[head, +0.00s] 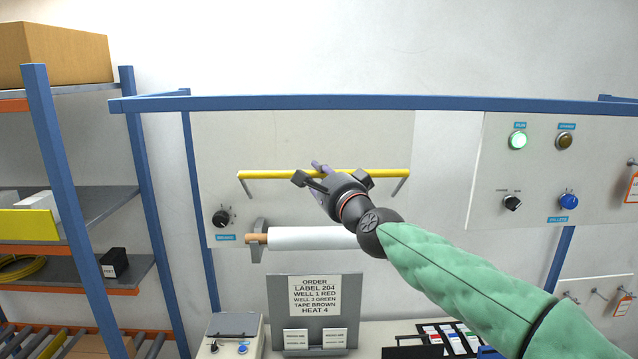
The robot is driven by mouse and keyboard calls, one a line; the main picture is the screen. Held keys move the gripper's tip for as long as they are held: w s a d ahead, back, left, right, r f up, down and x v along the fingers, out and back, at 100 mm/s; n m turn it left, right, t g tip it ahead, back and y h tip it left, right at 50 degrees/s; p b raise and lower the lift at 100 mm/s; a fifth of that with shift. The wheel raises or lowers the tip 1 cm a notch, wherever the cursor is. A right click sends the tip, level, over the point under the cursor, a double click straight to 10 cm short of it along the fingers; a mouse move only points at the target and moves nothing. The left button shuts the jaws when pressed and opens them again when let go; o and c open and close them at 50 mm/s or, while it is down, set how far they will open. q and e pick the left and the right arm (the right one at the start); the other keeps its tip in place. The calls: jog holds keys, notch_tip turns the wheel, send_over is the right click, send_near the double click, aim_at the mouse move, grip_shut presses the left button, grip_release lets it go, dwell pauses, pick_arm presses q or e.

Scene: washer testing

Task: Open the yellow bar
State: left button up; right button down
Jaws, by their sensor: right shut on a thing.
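The yellow bar (275,174) runs nearly level across the white wall panel, with bent grey ends at its left and right. My right gripper (328,175) is at the middle of the bar, shut on it. The gripper body and wrist cover part of the bar, and the exact finger contact is partly hidden. My right arm reaches in from the lower right in a green sleeve. My left gripper is not in view.
A white roll (310,239) hangs just below the bar. A black knob (221,218) is at the panel's left. An order sign (314,297) stands below. A button panel (540,165) is at right, and a blue-posted shelf (62,180) at left.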

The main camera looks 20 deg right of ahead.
jog(key=shift+w+d+r, duration=0.1)
jog(key=shift+d+r, duration=0.05)
jog(key=shift+r, duration=0.3)
jog(key=c, duration=1)
grip_release()
jog(key=shift+f, duration=0.15)
jog(key=s+d+f, duration=0.1)
jog(key=s, duration=1.1)
jog(key=shift+d, duration=0.1)
